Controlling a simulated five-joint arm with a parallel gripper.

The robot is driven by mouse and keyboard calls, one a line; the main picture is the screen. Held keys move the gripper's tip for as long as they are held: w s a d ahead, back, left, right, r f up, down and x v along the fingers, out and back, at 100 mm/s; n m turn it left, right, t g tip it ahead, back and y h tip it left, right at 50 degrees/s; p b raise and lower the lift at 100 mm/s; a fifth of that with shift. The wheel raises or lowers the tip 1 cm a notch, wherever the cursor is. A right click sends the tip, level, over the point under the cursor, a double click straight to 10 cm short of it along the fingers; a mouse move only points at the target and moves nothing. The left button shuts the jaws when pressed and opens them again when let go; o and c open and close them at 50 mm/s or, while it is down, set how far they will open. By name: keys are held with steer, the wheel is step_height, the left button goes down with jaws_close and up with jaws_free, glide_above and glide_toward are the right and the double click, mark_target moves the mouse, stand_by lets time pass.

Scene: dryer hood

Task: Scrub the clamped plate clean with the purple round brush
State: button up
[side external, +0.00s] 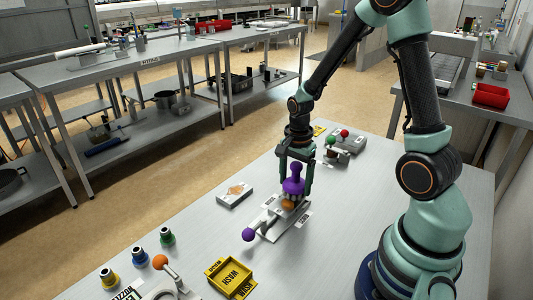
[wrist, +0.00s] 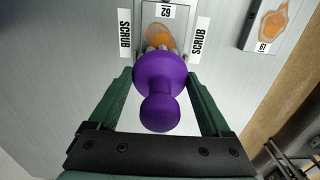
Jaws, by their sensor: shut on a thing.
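My gripper (side external: 294,184) is shut on the purple round brush (side external: 293,176), holding it upright by its body, with a finger on each side. In the wrist view the brush (wrist: 160,88) sits between the two green fingers (wrist: 160,78). Its pale bristles are mostly hidden and lie over the edge of an orange stain. The clamped plate (wrist: 172,11), a pale plate with a number label, lies under the brush between two SCRUB labels. An orange patch shows at the brush's foot in the side view. I cannot tell whether the bristles touch the plate.
A purple ball handle (side external: 248,234) sticks out in front of the plate. A loose stained plate (side external: 235,194) lies left of it. A yellow WASH tray (side external: 231,278), several small bottles (side external: 139,256) and an orange-knobbed fixture (side external: 160,262) stand nearer. Red- and green-knobbed fixtures (side external: 345,144) stand behind.

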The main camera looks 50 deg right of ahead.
mark_target(297, 163)
steer(key=shift+f, duration=0.65)
steer(key=shift+a+f, duration=0.1)
steer(key=shift+a, duration=3.3)
steer(key=shift+d, duration=3.35)
steer(key=shift+d+r, duration=0.1)
steer(key=shift+r, duration=3.9)
